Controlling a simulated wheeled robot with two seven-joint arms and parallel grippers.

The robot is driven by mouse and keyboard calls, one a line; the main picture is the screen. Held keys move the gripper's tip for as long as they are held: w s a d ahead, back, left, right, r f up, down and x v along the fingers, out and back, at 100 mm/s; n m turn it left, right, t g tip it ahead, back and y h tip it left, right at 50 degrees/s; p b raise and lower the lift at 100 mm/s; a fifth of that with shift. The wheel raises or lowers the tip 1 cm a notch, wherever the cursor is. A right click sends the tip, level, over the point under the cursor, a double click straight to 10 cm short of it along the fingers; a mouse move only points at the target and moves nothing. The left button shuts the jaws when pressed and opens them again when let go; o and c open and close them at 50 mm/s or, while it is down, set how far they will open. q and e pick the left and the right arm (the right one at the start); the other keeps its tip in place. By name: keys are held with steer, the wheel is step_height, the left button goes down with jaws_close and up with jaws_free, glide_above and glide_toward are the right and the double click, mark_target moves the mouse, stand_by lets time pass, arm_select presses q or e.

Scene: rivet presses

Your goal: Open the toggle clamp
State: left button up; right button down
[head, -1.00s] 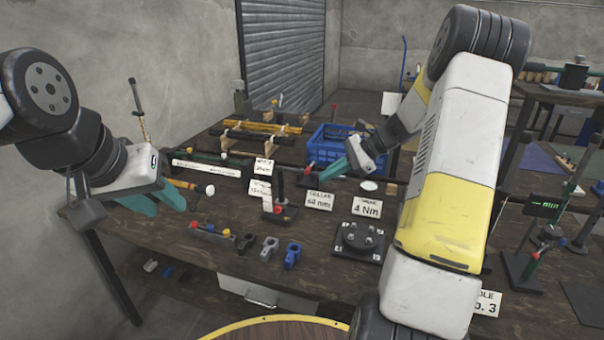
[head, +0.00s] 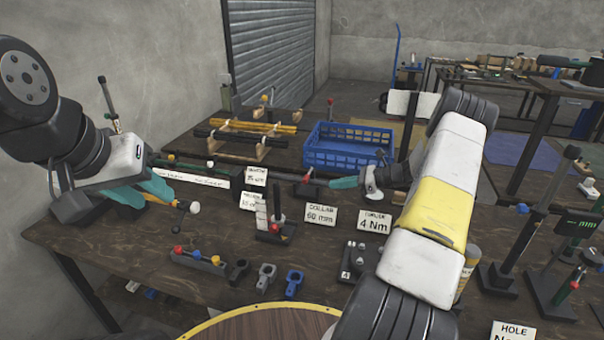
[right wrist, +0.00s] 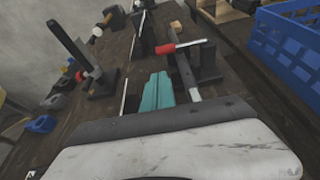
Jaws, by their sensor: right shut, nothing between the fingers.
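A red-handled lever (right wrist: 180,47), which looks like the toggle clamp, lies roughly level beside a dark block (right wrist: 207,62) in the right wrist view. In the head view its small red part (head: 308,177) shows on the back part of the bench, just left of my right fingertips. My right gripper (head: 345,183) is shut and empty; its teal fingers (right wrist: 156,94) lie together, pointing at the lever with a small gap. My left gripper (head: 150,190) is at the bench's left end, with its fingers apart, near a white-headed tool with an orange handle (head: 182,204).
A blue crate (head: 346,150) stands behind my right gripper. A dark upright post on a base (head: 278,220) and sign cards (head: 321,214) stand in front. Several clamp-like collars (head: 266,276) lie near the front edge. Bare bench shows at the front left.

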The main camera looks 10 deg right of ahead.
mark_target(306, 181)
steer(key=x, duration=0.9)
steer(key=shift+w+a+f, duration=0.15)
steer(key=shift+w+a, duration=0.05)
steer(key=shift+a, duration=0.15)
steer(key=shift+r+m+g+y, duration=0.3)
steer(key=shift+r+m+g, duration=0.2)
steer(key=shift+r+m, duration=0.8)
steer(key=w+d+r+m+g+y, duration=0.1)
steer(key=w+d+r+m, duration=0.3)
steer(key=w+r, duration=0.4)
steer(key=shift+d+r+g+y, duration=0.25)
steer(key=shift+r+g+y, duration=0.05)
steer(key=shift+r, duration=0.55)
